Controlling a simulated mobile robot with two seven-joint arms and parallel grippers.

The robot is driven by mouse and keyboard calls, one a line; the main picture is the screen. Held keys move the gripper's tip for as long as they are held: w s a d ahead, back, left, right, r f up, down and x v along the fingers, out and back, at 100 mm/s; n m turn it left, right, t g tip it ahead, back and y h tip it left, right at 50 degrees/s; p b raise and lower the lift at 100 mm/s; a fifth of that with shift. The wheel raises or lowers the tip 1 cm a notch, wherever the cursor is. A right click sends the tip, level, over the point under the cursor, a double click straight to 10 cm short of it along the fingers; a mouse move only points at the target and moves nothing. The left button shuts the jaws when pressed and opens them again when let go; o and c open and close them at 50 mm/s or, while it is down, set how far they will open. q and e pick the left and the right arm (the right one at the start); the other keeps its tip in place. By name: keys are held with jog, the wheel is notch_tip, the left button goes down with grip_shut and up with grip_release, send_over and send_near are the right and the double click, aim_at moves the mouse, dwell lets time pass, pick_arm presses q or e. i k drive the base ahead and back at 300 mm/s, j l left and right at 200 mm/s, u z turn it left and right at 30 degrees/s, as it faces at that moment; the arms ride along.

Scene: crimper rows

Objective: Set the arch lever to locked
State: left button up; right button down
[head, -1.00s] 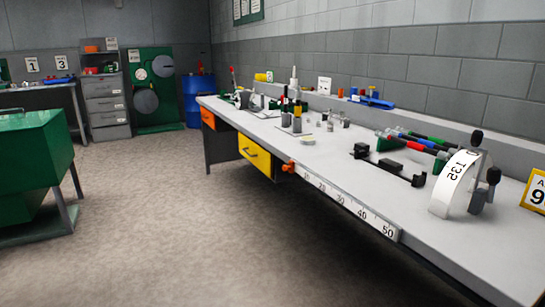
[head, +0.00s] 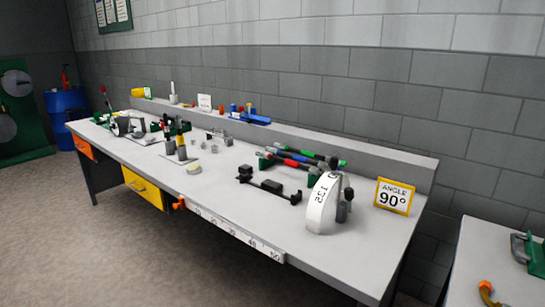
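A white arch-shaped device (head: 322,205) with dark printed numbers stands near the right end of the long grey workbench. Dark levers with black knobs (head: 347,196) stand beside its right side. I cannot tell from here whether a lever is locked. Neither of my grippers shows in the head view.
The long workbench (head: 240,225) carries a yellow "ANGLE 90°" sign (head: 394,196), a black clamp-like bar (head: 270,186) and several coloured-handled tools (head: 300,158). A yellow drawer (head: 143,188) is under it. A second table (head: 490,265) stands at the lower right. Floor is open at the lower left.

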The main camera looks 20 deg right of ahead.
aim_at(349, 192)
jog(key=z, duration=1.25)
jog(key=i, duration=0.1)
